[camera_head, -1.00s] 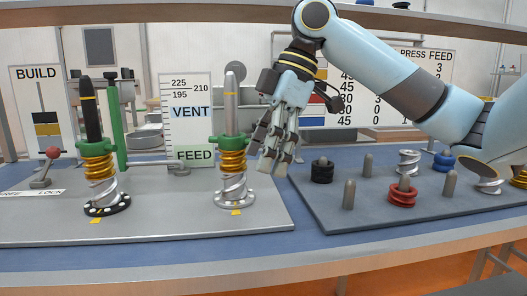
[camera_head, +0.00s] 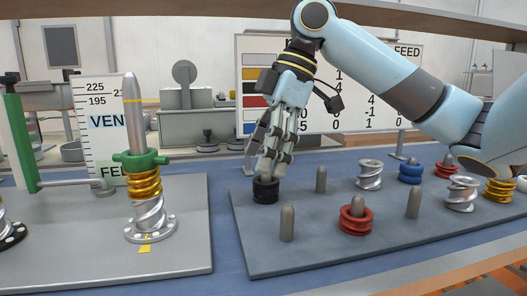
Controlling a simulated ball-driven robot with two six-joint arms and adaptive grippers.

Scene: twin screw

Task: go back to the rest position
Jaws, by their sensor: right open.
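My right gripper (camera_head: 268,165) hangs fingers-down from the right arm, which comes in from the right. It is open, with nothing seen between its fingers. Its tips appear just above or behind a black ring (camera_head: 265,190) at the left end of the grey peg board (camera_head: 330,255); I cannot tell whether they touch. My left gripper is not in view.
A silver screw post (camera_head: 133,100) with a green collar (camera_head: 140,160) and gold and silver spirals stands on the left plate (camera_head: 185,235). Red (camera_head: 356,222) and blue (camera_head: 410,172) rings, silver spirals and bare pegs occupy the peg board. A shelf edge crosses above.

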